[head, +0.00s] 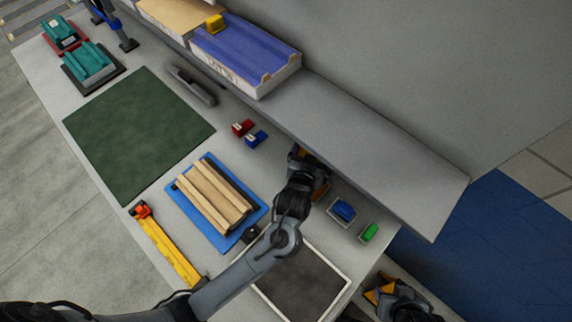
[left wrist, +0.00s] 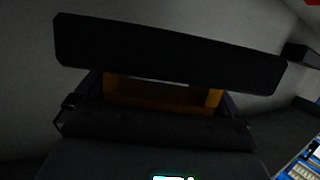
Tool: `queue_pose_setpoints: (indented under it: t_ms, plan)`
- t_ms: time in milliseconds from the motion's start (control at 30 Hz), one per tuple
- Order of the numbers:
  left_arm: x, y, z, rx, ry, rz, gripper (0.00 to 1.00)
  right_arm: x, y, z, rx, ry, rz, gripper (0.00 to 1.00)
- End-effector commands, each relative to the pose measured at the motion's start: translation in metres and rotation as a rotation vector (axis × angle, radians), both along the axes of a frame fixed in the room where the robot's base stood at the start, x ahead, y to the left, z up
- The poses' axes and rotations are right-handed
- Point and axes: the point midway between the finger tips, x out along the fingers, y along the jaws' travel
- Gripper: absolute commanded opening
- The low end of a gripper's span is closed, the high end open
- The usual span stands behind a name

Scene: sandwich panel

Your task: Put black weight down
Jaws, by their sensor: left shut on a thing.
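My left gripper (head: 312,178) is at the front edge of the grey shelf, its tip partly covered by the arm and the shelf. In the left wrist view a long black weight (left wrist: 170,50) lies across the orange fingers of my left gripper (left wrist: 163,95), which is shut on it. The weight is hidden or not distinguishable there in the head view. My right gripper (head: 380,290) is at the bottom right, beside the table; its finger opening is not clear.
A dark grey bar (head: 192,86) lies near the shelf. A green mat (head: 135,130), wooden strips (head: 213,195) on a blue board (head: 228,246), a yellow tool (head: 168,250) and a dark tray (head: 345,277) occupy the table. Red (head: 243,127) and blue (head: 256,139) blocks lie near the shelf.

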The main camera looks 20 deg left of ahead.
Motion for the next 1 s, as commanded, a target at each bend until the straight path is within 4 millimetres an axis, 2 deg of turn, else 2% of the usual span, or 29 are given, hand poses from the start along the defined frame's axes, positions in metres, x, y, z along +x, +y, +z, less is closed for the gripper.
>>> queue_pose_setpoints:
  t_ms: [33, 267, 367, 800, 1000]
  plan:
    - [0.004, -0.002, 0.003, -0.005, -0.014, 0.0, 0.11, 0.0, 0.0, -0.007, -0.001, 0.0, 0.001, 0.43]
    - [0.012, 0.006, 0.002, -0.001, -0.011, 0.001, 0.11, 0.0, 0.0, -0.014, 0.0, 0.001, 0.001, 0.43]
    - [0.016, 0.017, -0.005, 0.0, -0.011, 0.001, 0.11, 0.0, 0.0, -0.015, 0.0, 0.0, 0.0, 0.43]
    - [0.036, 0.087, -0.047, 0.001, -0.01, 0.001, 0.11, 0.0, 0.002, -0.017, 0.008, 0.0, -0.005, 0.43]
    - [0.042, 0.105, -0.059, 0.0, -0.011, 0.0, 0.11, 0.0, 0.002, -0.017, 0.009, -0.001, -0.005, 0.43]
